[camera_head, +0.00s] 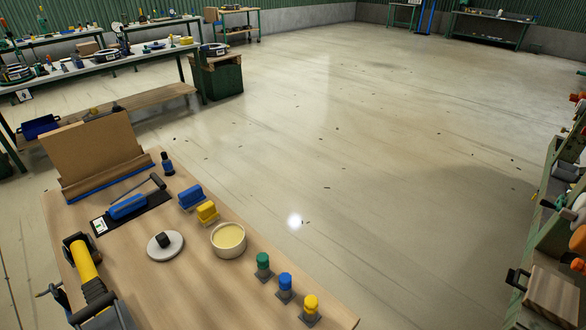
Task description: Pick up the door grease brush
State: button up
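A worktable (210,295) fills the lower left. On it, a long blue-handled tool (128,207) with a dark shaft lies on a black mat with a small label card; its business end is too small to make out. A blue block-shaped item (191,197) and a yellow one (207,211) sit side by side to its right. I cannot tell which of these is the door grease brush. A round tub (229,240) of pale yellow grease-like matter stands in front of them. I do not see my gripper in this view.
A white disc with a black knob (165,244) lies left of the tub. Green, blue and yellow knobbed pieces (285,287) stand at the right edge. A brown upright board (95,150) stands at the back. A yellow and black device (85,265) is at left.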

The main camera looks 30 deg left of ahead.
aim_at(208, 214)
jog(key=l+u, duration=0.15)
jog(key=u, duration=0.2)
jog(key=l+u, duration=0.15)
jog(key=u, duration=0.2)
jog(key=i+l+u, duration=0.1)
jog(key=u, duration=0.35)
jog(key=i+l+u, duration=0.1)
jog(key=l+u, duration=0.15)
jog(key=u, duration=0.2)
jog(key=i+l+u, duration=0.15)
jog(key=u, duration=0.15)
jog(key=i+l+u, duration=0.25)
jog(key=l, duration=0.15)
jog(key=l+u, duration=0.3)
